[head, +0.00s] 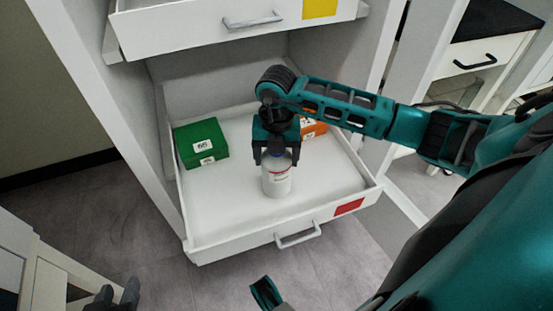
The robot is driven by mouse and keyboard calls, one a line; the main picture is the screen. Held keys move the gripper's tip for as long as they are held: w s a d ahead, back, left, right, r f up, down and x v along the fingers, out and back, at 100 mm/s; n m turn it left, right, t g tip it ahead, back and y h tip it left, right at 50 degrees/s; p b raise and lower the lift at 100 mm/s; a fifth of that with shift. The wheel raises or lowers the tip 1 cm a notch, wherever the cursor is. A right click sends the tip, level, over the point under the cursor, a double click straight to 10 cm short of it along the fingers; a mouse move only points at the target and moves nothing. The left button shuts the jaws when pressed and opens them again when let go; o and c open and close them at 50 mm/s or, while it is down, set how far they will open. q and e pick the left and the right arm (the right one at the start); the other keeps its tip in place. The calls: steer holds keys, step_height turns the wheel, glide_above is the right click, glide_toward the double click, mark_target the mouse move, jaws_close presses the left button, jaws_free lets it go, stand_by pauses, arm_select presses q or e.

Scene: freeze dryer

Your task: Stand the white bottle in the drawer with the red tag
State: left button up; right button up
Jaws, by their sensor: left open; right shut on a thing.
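The white bottle (277,178) is upright inside the open lower drawer (225,220), towards its front middle. The drawer has a red tag (348,207) on its front, right of the handle. My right gripper (277,157) points down from above and is shut on the bottle's top. Its fingers hide part of the cap. I cannot tell whether the bottle's base touches the drawer floor. My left gripper (118,294) is open and empty at the bottom left, outside the drawer, partly cut off by the picture edge.
A green box (201,143) lies in the drawer's back left. An orange box (313,129) is at the back right, partly behind my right gripper. A drawer with a yellow tag (319,8) hangs above. The drawer floor left and right of the bottle is clear.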

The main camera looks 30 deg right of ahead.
steer(key=shift+f, duration=0.45)
steer(key=shift+f, duration=0.1)
steer(key=o, duration=1.9)
steer(key=shift+c, duration=0.2)
